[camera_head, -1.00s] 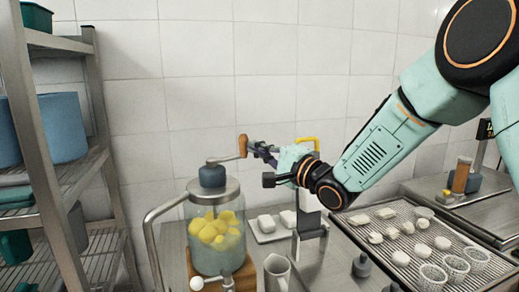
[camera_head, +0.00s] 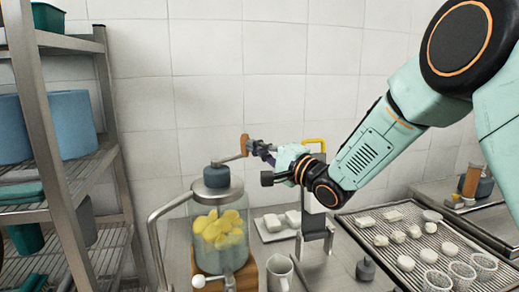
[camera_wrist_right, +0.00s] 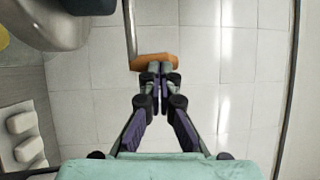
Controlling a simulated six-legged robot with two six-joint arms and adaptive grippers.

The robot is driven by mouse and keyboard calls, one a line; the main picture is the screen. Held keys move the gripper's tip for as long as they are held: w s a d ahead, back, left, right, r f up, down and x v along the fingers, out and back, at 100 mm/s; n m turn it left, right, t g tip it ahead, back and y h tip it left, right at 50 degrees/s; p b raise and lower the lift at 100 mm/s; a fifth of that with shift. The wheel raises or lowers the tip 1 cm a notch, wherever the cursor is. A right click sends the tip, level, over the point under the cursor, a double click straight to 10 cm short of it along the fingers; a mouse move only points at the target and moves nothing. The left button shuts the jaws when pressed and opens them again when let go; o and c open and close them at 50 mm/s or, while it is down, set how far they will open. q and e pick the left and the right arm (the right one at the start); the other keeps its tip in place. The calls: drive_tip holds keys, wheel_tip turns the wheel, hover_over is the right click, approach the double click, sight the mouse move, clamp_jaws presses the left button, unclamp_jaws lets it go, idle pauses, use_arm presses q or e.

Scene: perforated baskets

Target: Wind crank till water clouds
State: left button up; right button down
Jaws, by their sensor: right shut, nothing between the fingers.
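A clear jar (camera_head: 205,258) with a metal lid and dark hub (camera_head: 216,177) stands on a wooden base at lower centre. It holds yellow lumps (camera_head: 222,228) in pale, slightly hazy-looking liquid; how cloudy it is, I cannot tell. A crank arm (camera_head: 230,159) runs right from the hub to an upright wooden handle (camera_head: 244,146). In the right wrist view the handle (camera_wrist_right: 144,62) lies across my fingertips. My right gripper (camera_head: 262,151) is shut, its tips (camera_wrist_right: 156,70) at the handle with nothing between them; whether they touch it, I cannot tell. My left gripper is out of view.
A metal shelf rack (camera_head: 50,120) with blue containers stands at left. A bent metal pipe (camera_head: 150,235) is beside the jar. A pitcher (camera_head: 279,272) stands at front; a perforated tray (camera_head: 400,225) with white pieces and cups is at right.

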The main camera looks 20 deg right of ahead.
drive_tip(key=w, duration=0.1)
drive_tip(key=w+p, duration=0.2)
drive_tip(key=w, duration=0.1)
drive_tip(key=shift+a, duration=0.25)
drive_tip(key=shift+w+d+f, duration=0.1)
drive_tip(key=shift+a, duration=0.2)
idle(0.4)
drive_tip(key=shift+d, duration=0.25)
